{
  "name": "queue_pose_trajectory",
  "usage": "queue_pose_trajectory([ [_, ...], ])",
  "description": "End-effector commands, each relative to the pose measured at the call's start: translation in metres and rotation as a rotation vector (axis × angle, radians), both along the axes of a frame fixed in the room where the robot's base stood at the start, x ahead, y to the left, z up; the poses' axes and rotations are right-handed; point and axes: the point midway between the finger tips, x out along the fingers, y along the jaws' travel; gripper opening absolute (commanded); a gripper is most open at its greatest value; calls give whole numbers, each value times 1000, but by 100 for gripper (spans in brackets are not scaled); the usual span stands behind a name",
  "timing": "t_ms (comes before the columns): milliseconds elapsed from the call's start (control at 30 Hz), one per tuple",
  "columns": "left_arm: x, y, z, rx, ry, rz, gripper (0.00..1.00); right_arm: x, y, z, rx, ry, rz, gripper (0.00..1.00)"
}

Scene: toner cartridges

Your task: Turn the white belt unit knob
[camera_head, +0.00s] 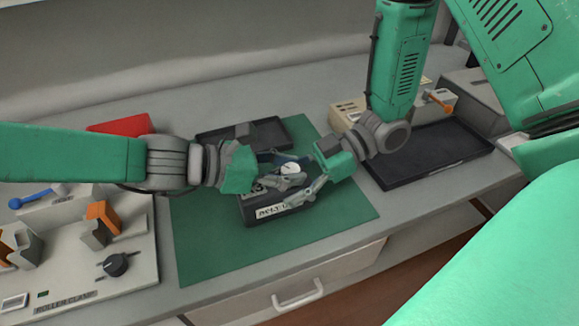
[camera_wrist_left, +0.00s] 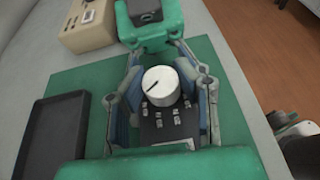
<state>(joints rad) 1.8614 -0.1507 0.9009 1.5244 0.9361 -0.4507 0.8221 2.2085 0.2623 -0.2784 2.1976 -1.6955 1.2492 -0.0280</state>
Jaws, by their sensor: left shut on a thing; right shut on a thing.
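The dark belt unit (camera_head: 254,213) lies on the green mat with a pale label on its front. Its round white knob (camera_head: 291,168) sits on top and shows from above in the left wrist view (camera_wrist_left: 161,86), with a dark pointer line toward the lower left. My left gripper (camera_head: 279,166) comes from the left, shut on the unit, with a finger on each side (camera_wrist_left: 160,115).
A black tray (camera_head: 286,129) lies behind the unit and another black tray (camera_head: 440,164) to the right. A beige device (camera_head: 345,114) stands at the back right. A white station with a roller clamp label (camera_head: 135,262) fills the left. The mat's front (camera_head: 235,262) is bare.

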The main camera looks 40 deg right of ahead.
Motion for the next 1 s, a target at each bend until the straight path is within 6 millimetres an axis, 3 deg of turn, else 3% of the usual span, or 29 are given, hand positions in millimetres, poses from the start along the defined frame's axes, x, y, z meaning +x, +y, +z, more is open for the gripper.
queue_pose_trajectory([
  [67, 10, 4, 0, 4, -11, 17, 0, -2, -3, -2, -8, 7, -2, 4],
  [100, 10, 4, 0, 5, -11, 18, 33, -2, -3, -2, -8, 7, -2, 4],
  [133, 10, 4, 0, 5, -11, 17, 38, -2, -3, -2, -8, 7, -1, 4],
  [667, 4, 2, 0, 1, -3, 6, 38, -2, -1, -3, -6, 7, 2, 4],
  [833, 10, 19, 7, 1, -3, 9, 38, -2, -1, -3, -6, 7, 2, 4],
  [1000, 20, 51, 22, 1, -5, 10, 38, -2, 0, -3, -6, 7, 2, 4],
])
